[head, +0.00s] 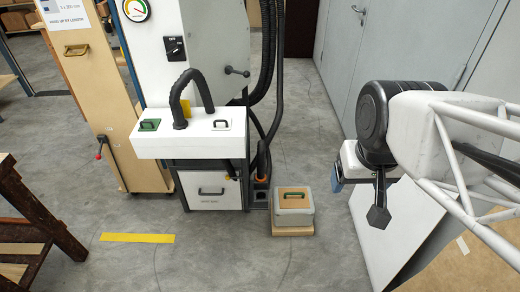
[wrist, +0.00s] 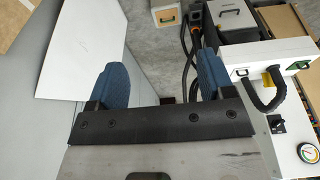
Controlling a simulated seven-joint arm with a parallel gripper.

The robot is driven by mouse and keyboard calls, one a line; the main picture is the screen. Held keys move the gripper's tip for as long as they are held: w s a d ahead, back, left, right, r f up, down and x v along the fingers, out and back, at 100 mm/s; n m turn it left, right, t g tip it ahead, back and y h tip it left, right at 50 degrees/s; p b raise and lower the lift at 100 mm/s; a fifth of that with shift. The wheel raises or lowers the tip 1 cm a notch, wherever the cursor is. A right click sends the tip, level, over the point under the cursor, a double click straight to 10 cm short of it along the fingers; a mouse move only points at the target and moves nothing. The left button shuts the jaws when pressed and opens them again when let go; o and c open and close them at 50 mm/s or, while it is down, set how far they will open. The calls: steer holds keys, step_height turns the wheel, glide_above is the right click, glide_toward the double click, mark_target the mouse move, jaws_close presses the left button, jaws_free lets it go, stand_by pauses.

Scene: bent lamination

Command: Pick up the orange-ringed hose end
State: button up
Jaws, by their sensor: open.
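The orange-ringed hose end (head: 262,180) is low beside the right side of the white machine's base in the head view. A dark hose piece rises from it, and the orange ring is small. In the wrist view the orange ring (wrist: 196,30) shows near the top, beyond my fingers and small. My gripper (wrist: 165,85) is open and empty, with two blue finger pads spread apart. In the head view my gripper (head: 337,178) is at the right, well apart from the hose end; only part of its blue pad shows.
A grey box (head: 294,206) with a green handle sits on a wooden board just right of the hose end. The white machine (head: 190,147) carries a looped black hose. Grey doors (head: 370,45) and a white panel (head: 380,230) are at the right. Floor in front is clear.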

steer(key=w+a+n, duration=0.1)
steer(key=w, duration=1.1)
steer(key=n+g, duration=0.3)
steer(key=n, duration=0.5)
glide_above(260, 165)
steer(key=f, duration=5.3)
steer(key=shift+d+f, duration=0.2)
steer(key=shift+f, duration=0.2)
steer(key=shift+a+f, duration=0.1)
steer(key=shift+f, duration=0.4)
steer(key=shift+f, duration=0.1)
steer(key=shift+f, duration=1.2)
